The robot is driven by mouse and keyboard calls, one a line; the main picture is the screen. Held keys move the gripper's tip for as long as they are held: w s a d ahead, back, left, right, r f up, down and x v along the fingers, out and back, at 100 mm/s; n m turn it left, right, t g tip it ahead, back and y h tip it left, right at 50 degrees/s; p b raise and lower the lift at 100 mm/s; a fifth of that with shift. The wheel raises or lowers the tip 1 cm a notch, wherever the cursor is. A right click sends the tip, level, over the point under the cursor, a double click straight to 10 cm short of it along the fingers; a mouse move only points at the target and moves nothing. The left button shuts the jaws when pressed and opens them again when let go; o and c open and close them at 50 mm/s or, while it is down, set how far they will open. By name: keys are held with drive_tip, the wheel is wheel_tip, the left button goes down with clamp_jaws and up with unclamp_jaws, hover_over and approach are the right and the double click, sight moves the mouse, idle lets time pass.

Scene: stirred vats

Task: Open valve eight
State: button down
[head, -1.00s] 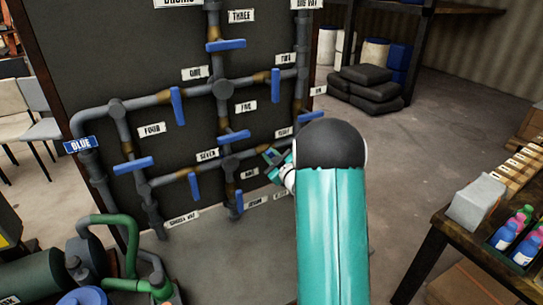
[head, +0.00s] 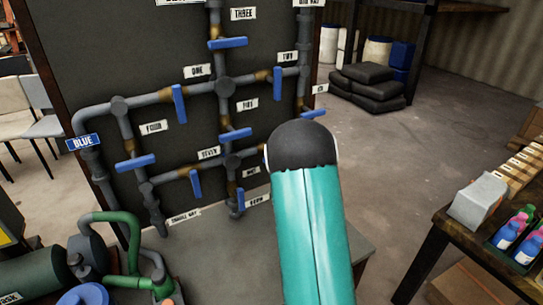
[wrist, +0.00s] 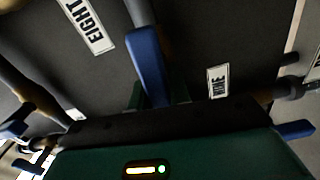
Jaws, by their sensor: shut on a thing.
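A blue valve handle (wrist: 148,62) stands between the green fingers of my gripper (wrist: 157,95) in the wrist view, and the gripper is shut on it. The EIGHT label (wrist: 86,22) is to its left and another label, partly hidden and ending in "INE" (wrist: 218,82), is to its right. A grey and brown pipe runs behind the handle. In the head view my teal arm and its dark rounded joint cover the gripper, valve eight and its label.
The dark pipe board (head: 150,60) carries several other blue handles, such as the one below the SEVEN label (head: 195,183). A table with bottles (head: 450,225) is at right. The floor between is clear.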

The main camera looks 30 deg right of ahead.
drive_tip(key=shift+n, duration=0.6)
drive_tip(key=c, duration=1.3)
unclamp_jaws()
drive_tip(key=shift+s, duration=0.15)
drive_tip(key=s, duration=1.3)
drive_tip(key=shift+s+a, duration=0.3)
drive_tip(key=shift+a, duration=0.1)
